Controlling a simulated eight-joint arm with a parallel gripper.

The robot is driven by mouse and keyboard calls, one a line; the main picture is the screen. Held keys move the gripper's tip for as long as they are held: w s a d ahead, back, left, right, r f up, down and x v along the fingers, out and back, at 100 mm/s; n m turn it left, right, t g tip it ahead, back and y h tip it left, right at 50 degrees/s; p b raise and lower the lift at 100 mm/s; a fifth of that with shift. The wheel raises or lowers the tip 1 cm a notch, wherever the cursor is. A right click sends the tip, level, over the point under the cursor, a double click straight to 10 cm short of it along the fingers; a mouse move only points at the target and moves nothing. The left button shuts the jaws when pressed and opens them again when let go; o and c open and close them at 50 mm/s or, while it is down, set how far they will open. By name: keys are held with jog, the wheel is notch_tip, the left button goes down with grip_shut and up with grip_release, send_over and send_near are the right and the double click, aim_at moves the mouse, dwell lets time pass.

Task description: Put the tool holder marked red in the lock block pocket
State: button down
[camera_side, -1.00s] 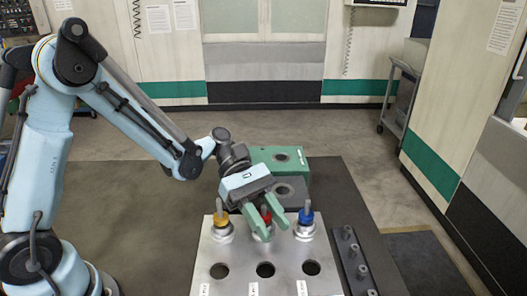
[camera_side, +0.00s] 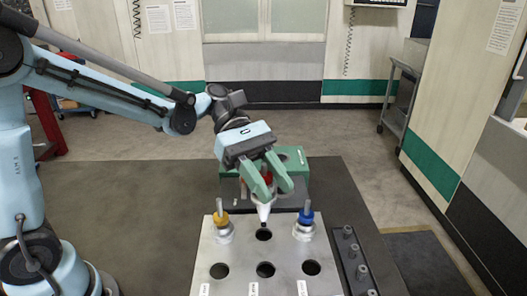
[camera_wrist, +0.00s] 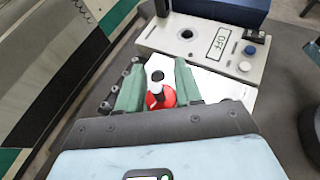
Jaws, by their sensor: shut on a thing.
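My gripper (camera_side: 276,192) is shut on the red-marked tool holder (camera_side: 264,211), which hangs with its pale cone pointing down above the rack plate (camera_side: 240,254). The cone's tip is just above an empty back-row hole. A light block (camera_wrist: 171,45) with one dark round opening, an OFF label and a blue button lies beyond the fingers in the wrist view. It may be the lock block; I cannot tell for sure.
A yellow-marked holder (camera_side: 222,224) and a blue-marked holder (camera_side: 305,222) stand in the rack on either side. The front-row holes are empty. A dark bar with several pegs (camera_side: 352,256) lies to the right. A green block (camera_side: 297,160) with a hole stands behind.

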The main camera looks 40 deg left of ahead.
jog(key=shift+w+a+r, duration=0.1)
jog(key=shift+w+r, duration=0.2)
jog(key=shift+r, duration=0.05)
jog(key=w+a+r+n+t, duration=0.1)
jog(key=w+a+n+t, duration=0.15)
jog(key=w, duration=0.35)
jog(key=w+a+r+n+t, duration=0.2)
jog(key=w+a, duration=0.1)
jog(key=w, duration=0.4)
jog(key=shift+s+f, duration=0.1)
jog(key=shift+f, duration=6.15)
jog(key=c, duration=0.7)
grip_release()
jog(key=shift+o, duration=0.2)
jog(key=shift+a, duration=0.15)
